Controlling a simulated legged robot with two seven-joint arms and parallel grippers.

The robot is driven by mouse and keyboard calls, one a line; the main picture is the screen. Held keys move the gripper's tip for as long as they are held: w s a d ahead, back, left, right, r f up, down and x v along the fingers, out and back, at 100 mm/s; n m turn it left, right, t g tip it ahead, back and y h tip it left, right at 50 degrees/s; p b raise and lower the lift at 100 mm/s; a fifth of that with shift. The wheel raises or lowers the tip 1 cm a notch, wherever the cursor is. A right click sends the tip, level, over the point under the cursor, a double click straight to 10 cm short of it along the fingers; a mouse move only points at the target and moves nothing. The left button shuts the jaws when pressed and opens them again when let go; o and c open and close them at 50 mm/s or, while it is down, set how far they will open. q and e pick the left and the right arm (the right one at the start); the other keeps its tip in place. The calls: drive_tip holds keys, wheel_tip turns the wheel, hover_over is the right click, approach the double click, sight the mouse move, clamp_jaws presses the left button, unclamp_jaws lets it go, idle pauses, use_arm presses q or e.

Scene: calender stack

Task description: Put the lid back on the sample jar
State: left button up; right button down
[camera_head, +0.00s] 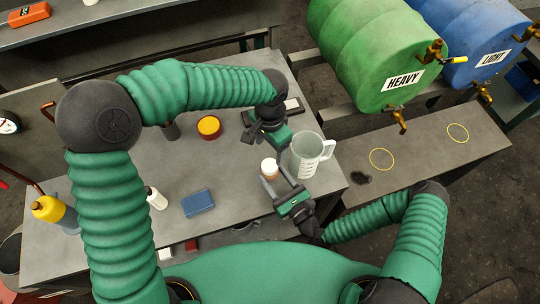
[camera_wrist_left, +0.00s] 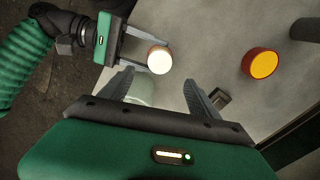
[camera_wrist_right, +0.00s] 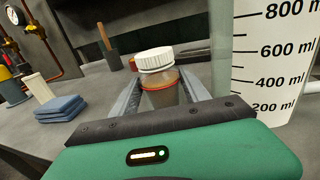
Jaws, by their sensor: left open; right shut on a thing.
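The sample jar (camera_head: 268,177) is small, with brown contents, and stands near the right end of the workbench. Its white lid (camera_head: 269,165) sits on top of it; in the right wrist view the lid (camera_wrist_right: 155,59) covers the mouth of the jar (camera_wrist_right: 162,93). I cannot tell whether it is screwed tight. My right gripper (camera_wrist_right: 162,88) is shut on the jar body, one finger on each side, below the lid. My left gripper (camera_wrist_left: 158,84) is open and empty, close to the jar, with the lid (camera_wrist_left: 159,60) just beyond its fingertips.
A clear measuring jug (camera_head: 305,156) stands right beside the jar. Green (camera_head: 372,50) and blue (camera_head: 480,40) drums lie at upper right. The bench centre is mostly clear.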

use_arm(q)
wheel_tip(320, 180, up, 3)
drive_tip(key=shift+f, duration=0.2)
use_arm(e)
drive_tip(key=shift+c, duration=2.3)
unclamp_jaws()
use_arm(q)
wheel_tip(320, 180, down, 4)
drive_tip(key=b, duration=0.4)
drive_tip(key=shift+f, duration=0.2)
use_arm(e)
drive_tip(key=v, duration=1.6)
drive_tip(key=shift+s+d, duration=0.2)
drive_tip(key=shift+s, duration=0.15)
drive_tip(key=shift+f, duration=0.1)
